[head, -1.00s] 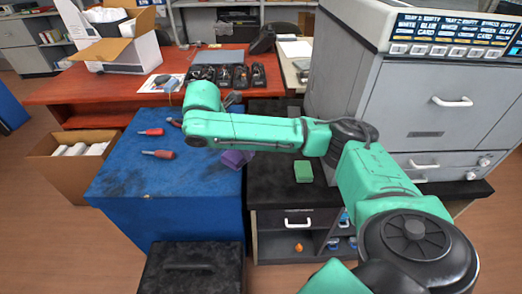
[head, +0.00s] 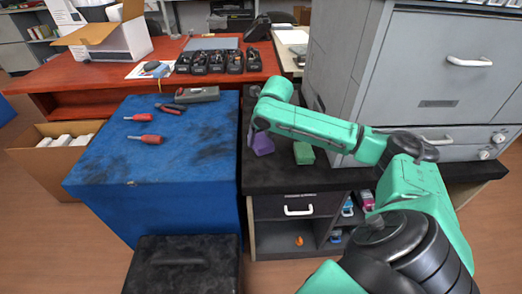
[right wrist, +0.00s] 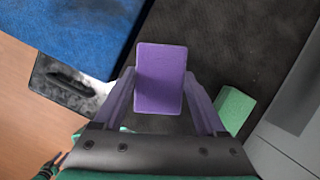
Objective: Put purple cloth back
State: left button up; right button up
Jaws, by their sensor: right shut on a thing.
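The purple cloth (head: 263,145), a folded block, shows above or at the left part of the black counter (head: 275,182) in the head view. In the right wrist view the purple cloth (right wrist: 160,78) sits between both fingers. My right gripper (head: 259,136) is shut on it; the wrist and arm partly hide the fingers in the head view. I cannot tell whether the cloth touches the counter. A green block (head: 304,153) lies on the counter just right of it, and also shows in the right wrist view (right wrist: 234,109). My left gripper is not in view.
The blue table (head: 110,172) left of the counter holds two red screwdrivers (head: 146,139), pliers (head: 171,107) and a grey device (head: 197,94). Below is an open shelf (head: 322,240).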

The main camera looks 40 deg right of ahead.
notch_tip(320, 180, down, 5)
jog(key=shift+f+b, duration=0.2)
jog(key=shift+b, duration=0.15)
jog(key=o, duration=1.2)
jog(key=shift+o, duration=0.2)
jog(key=shift+r, duration=0.1)
jog(key=p+v, duration=0.2)
jog(key=v, duration=1)
